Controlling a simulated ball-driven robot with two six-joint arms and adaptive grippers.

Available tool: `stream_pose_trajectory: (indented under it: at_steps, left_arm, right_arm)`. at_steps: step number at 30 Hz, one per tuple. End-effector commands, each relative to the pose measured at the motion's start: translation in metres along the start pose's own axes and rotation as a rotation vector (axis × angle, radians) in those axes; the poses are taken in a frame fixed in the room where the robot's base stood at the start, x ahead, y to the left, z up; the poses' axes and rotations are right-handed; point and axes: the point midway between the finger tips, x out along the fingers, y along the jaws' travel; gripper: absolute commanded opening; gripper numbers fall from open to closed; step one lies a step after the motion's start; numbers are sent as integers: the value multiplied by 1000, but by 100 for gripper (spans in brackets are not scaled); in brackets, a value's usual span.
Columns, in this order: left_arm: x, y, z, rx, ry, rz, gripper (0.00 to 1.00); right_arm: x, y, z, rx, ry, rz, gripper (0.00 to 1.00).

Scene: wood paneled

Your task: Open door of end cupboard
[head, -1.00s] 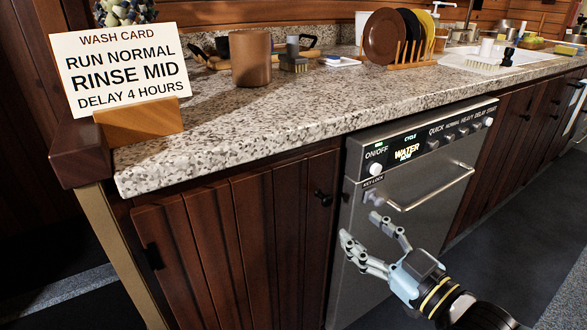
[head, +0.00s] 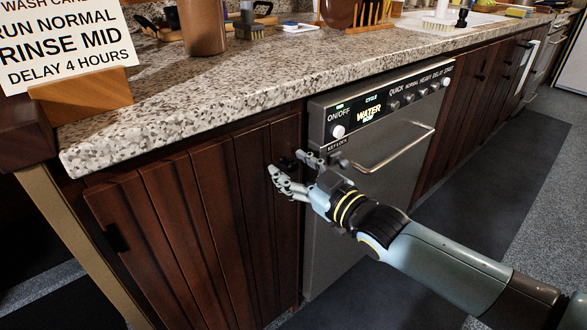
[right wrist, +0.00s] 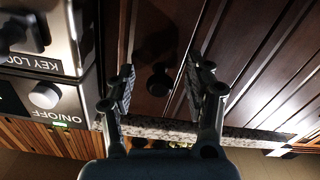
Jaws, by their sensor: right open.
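The end cupboard door (head: 215,225) is dark red-brown planked wood under the counter's left end, and it is shut. Its small round black knob (right wrist: 160,82) shows in the right wrist view between my fingers, with space on both sides. In the head view the knob (head: 287,163) is partly hidden by my right gripper (head: 285,166). The right gripper is open, its fingers (right wrist: 158,70) on either side of the knob and not closed on it. A black hinge (head: 116,238) sits at the door's left edge. My left gripper is not in view.
A steel dishwasher (head: 330,235) with a bar handle (head: 395,150) stands right beside the door. The speckled counter (head: 250,85) overhangs above, carrying a wash card (head: 65,45), a brown cup (head: 203,25) and a dish rack (head: 370,18). The floor (head: 480,190) in front is clear.

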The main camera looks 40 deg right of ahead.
Motion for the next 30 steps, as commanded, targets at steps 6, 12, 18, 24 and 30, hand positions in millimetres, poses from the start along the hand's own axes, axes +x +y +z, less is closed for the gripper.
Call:
stream_pose_trajectory:
  at_steps: [6, 12, 18, 24, 30]
  left_arm:
    - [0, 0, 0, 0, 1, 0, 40]
    - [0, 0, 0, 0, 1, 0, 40]
    - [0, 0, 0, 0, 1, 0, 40]
    - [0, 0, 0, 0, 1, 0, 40]
    - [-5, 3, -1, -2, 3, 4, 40]
  right_arm:
    - [0, 0, 0, 0, 1, 0, 41]
    - [0, 0, 0, 0, 1, 0, 15]
    - [0, 0, 0, 0, 1, 0, 0]
    - [0, 0, 0, 0, 1, 0, 0]
    - [-5, 4, -1, 1, -1, 9, 0]
